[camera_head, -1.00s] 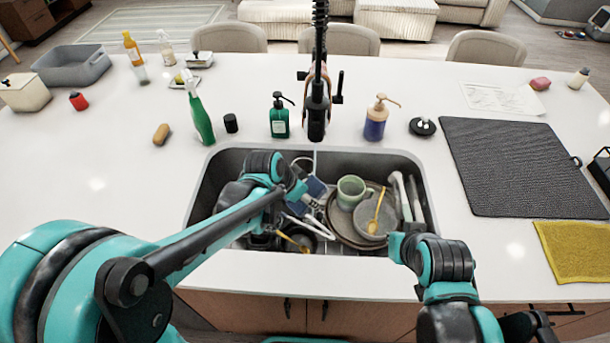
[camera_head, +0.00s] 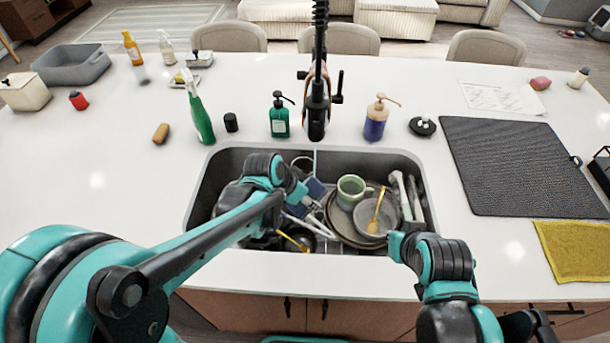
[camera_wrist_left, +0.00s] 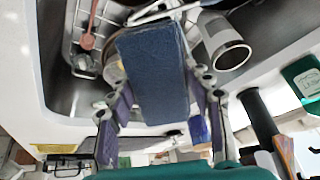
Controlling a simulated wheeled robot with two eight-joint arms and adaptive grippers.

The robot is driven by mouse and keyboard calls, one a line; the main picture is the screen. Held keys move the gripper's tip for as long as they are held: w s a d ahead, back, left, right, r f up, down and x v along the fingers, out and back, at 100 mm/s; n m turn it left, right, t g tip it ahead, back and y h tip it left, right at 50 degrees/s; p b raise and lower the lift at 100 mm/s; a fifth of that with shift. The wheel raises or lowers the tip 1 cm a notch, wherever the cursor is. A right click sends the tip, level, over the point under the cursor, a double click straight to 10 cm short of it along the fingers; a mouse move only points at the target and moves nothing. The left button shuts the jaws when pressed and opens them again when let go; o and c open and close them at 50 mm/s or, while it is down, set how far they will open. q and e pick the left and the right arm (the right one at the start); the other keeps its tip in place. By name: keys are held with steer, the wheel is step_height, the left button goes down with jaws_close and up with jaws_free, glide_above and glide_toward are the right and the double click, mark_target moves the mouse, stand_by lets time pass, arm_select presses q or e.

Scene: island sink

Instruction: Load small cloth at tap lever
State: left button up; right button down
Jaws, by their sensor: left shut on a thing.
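A dark blue, flat, rectangular cloth (camera_wrist_left: 152,72) is between the fingers of my left gripper (camera_wrist_left: 157,92) in the left wrist view. The gripper is shut on it. In the head view the blue cloth (camera_head: 316,187) shows partly behind my left wrist, over the left part of the sink. The black tap (camera_head: 317,105) stands behind the sink, with its lever (camera_head: 339,86) on its right side. The cloth is apart from the lever, nearer the front. My right arm is at the sink's front right edge; its gripper fingers do not show.
The sink (camera_head: 428,180) holds stacked plates, a green mug (camera_head: 352,188), a yellow spoon (camera_head: 376,208) and other dishes. A green soap dispenser (camera_head: 279,120) and a blue-tan one (camera_head: 376,120) flank the tap. A dark mat (camera_head: 515,165) and yellow cloth (camera_head: 575,252) lie right.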

stand_by(0.4)
arm_select(q)
steer(key=s+r+p, duration=0.3)
steer(key=shift+s+d+r, duration=0.15)
steer(key=shift+s+d, duration=0.1)
steer(key=shift+s, duration=0.15)
steer(key=shift+s+d+r+p, duration=0.1)
steer(key=shift+s+r+p, duration=0.25)
steer(key=shift+s+p, duration=0.25)
